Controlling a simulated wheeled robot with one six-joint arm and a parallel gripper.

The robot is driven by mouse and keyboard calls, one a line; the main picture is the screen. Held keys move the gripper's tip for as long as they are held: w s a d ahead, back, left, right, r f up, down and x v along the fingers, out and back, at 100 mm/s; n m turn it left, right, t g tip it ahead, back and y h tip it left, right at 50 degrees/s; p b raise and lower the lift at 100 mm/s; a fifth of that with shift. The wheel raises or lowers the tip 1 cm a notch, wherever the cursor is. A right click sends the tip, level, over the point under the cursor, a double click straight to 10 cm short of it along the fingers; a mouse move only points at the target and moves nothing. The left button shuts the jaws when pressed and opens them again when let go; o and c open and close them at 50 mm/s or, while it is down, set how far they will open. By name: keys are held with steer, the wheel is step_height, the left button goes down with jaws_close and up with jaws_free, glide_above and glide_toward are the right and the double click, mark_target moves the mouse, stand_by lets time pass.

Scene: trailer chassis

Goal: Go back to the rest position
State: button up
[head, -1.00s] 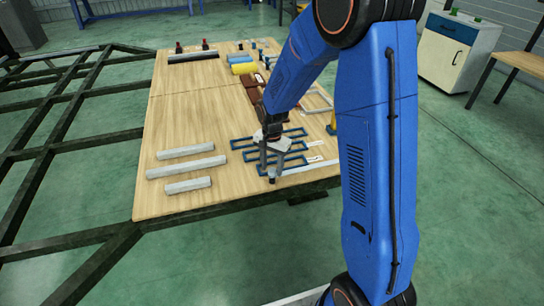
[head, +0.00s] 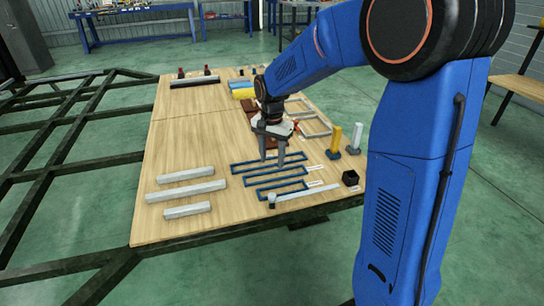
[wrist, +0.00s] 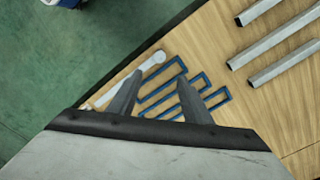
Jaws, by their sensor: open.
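My gripper (head: 272,158) hangs above the wooden board, near the far end of the blue rectangular frames (head: 268,170). Its two fingers point down and stand apart with nothing between them. In the wrist view my gripper (wrist: 158,92) also shows spread fingers, with the blue frames (wrist: 185,92) beyond and below them. My blue arm reaches in from the right and hides part of the board's right side.
The wooden board (head: 190,135) lies on a dark metal chassis (head: 60,160). Several grey bars (head: 187,192) lie at its front left. A yellow cylinder (head: 336,138), a white cylinder (head: 356,136) and a black block (head: 350,178) stand at the right. A blue workbench (head: 130,20) stands behind.

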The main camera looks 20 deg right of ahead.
steer(key=shift+r, duration=0.35)
steer(key=s+d+r+n+t, duration=0.15)
steer(key=s+r, duration=0.25)
steer(key=s, duration=0.4)
steer(key=s+d+r+n+t, duration=0.1)
steer(key=s+d+r+n, duration=0.2)
steer(key=s+r, duration=0.35)
steer(key=s+d+f+n+t, duration=0.2)
steer(key=s+n, duration=0.2)
steer(key=s, duration=1.4)
steer(key=shift+f+n, duration=0.2)
steer(key=shift+n, duration=0.15)
